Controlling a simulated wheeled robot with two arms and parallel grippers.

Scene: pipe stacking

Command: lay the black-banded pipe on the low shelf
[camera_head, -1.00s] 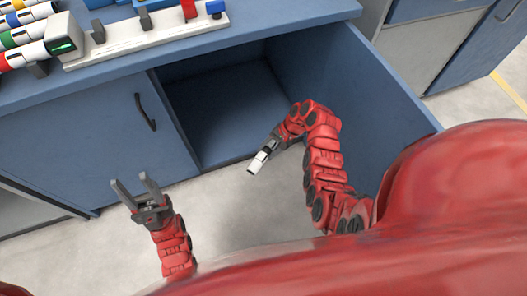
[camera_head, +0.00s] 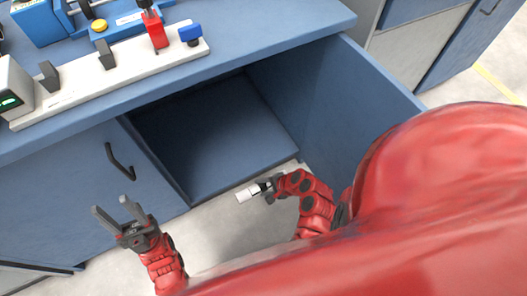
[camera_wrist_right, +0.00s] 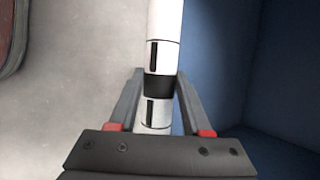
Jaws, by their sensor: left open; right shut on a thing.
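The black-banded pipe (camera_head: 248,193) is white with a black band. My right gripper (camera_head: 270,186) is shut on it in front of the open cabinet. In the right wrist view the pipe (camera_wrist_right: 164,55) runs up between the fingers of the right gripper (camera_wrist_right: 159,88), with the black band between the fingertips. The low shelf (camera_head: 225,160) is the blue cabinet floor, bare where visible, just beyond the pipe. My left gripper (camera_head: 119,213) is open and empty in front of the closed cabinet door to the left.
A closed blue door (camera_head: 75,185) with a dark handle (camera_head: 119,162) is left of the opening. An open blue panel (camera_head: 335,105) stands on its right. The worktop above holds a white rail fixture (camera_head: 110,80) and a blue device (camera_head: 40,22).

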